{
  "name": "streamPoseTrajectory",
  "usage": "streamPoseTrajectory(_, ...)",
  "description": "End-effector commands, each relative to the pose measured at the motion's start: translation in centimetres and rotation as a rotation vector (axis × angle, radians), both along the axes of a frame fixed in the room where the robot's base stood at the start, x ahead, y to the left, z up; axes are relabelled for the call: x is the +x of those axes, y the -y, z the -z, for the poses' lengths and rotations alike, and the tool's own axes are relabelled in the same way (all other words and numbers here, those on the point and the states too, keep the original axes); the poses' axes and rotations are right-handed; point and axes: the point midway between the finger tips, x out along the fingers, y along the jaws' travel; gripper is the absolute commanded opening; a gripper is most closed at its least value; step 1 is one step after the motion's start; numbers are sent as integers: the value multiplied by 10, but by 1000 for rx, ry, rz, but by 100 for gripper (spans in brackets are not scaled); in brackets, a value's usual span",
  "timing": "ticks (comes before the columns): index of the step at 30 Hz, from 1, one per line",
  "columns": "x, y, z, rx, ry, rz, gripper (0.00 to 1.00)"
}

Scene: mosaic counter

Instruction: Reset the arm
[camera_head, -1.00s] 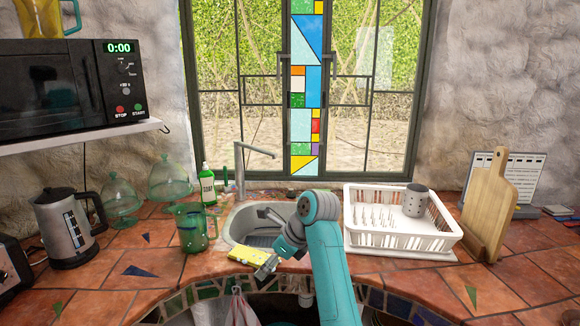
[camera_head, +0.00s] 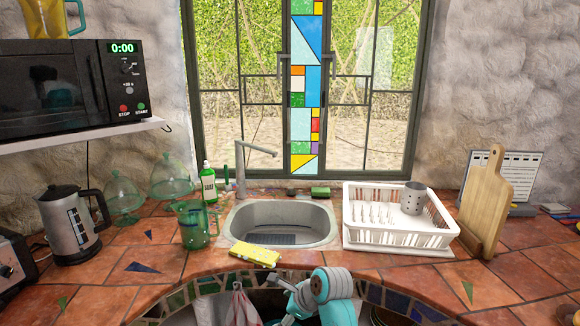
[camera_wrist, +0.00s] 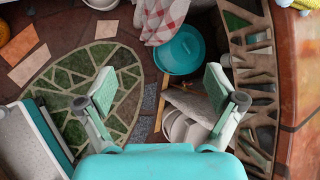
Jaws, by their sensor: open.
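My gripper (camera_wrist: 160,90) is open and empty in the wrist view, its two pads wide apart above the floor area in front of the counter. In the head view only part of my teal and grey arm shows at the bottom centre, below the counter's front edge. The fingers cannot be made out clearly there. A yellow sponge (camera_head: 255,254) lies flat on the counter edge in front of the sink (camera_head: 325,218), apart from my arm.
A white dish rack (camera_head: 395,240) holds a grey cup (camera_head: 413,198). A green glass mug (camera_head: 195,230) and a kettle (camera_head: 70,225) stand left.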

Motion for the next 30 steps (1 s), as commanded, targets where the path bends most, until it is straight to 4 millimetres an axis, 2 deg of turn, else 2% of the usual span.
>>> streamPoseTrajectory(1,-11,7,24,-17,28,-13,93)
streamPoseTrajectory(6,-43,28,80,-88,156,-69,93)
streamPoseTrajectory(15,-117,69,155,-259,370,-174,93)
streamPoseTrajectory(18,-146,82,173,-326,435,-212,93)
streamPoseTrajectory(24,-207,109,197,-477,559,-292,93)
streamPoseTrajectory(30,-272,134,204,-646,670,-381,93)
